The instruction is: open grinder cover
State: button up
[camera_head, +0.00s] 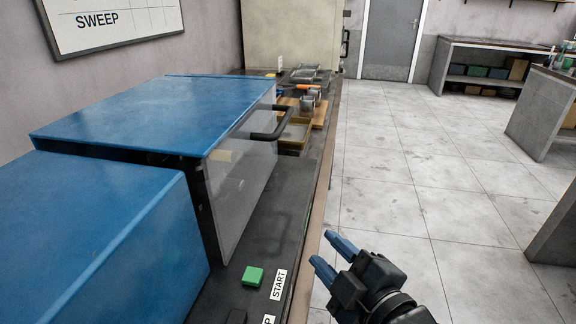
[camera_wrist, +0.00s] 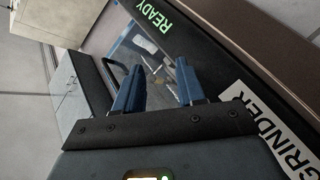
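The grinder is a blue box (camera_head: 165,105) on the bench at the left. Its clear cover (camera_head: 240,185) hangs upright over the front face and looks closed. A black bar handle (camera_head: 268,130) sticks out from the cover's upper part. My gripper (camera_head: 322,250) is in front of the bench edge, to the right of and nearer than the handle, apart from it. Its two blue fingers are spread with nothing between them. In the wrist view the fingers (camera_wrist: 158,82) are also apart, with a see-through panel and a lit READY sign (camera_wrist: 155,22) beyond them.
A green START button (camera_head: 253,276) sits on the bench top, with another blue box (camera_head: 95,235) at the near left. A yellow-rimmed tray (camera_head: 293,136) and small tools lie farther along the bench. The tiled floor (camera_head: 400,170) to the right is clear.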

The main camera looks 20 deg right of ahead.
jog(key=w+d+r+n+y, duration=0.1)
jog(key=w+r+n, duration=0.4)
jog(key=w+r, duration=0.3)
jog(key=n, duration=0.5)
send_near(283, 119)
jog(key=w+f, duration=0.1)
jog(key=w, duration=0.1)
jog(key=shift+w+f+y+p, duration=0.15)
jog(key=shift+w+y+p, duration=0.2)
jog(key=shift+p, duration=0.1)
jog(key=shift+p+x, duration=0.65)
jog(key=shift+x, duration=2.95)
jog(key=shift+c, duration=0.4)
grip_shut()
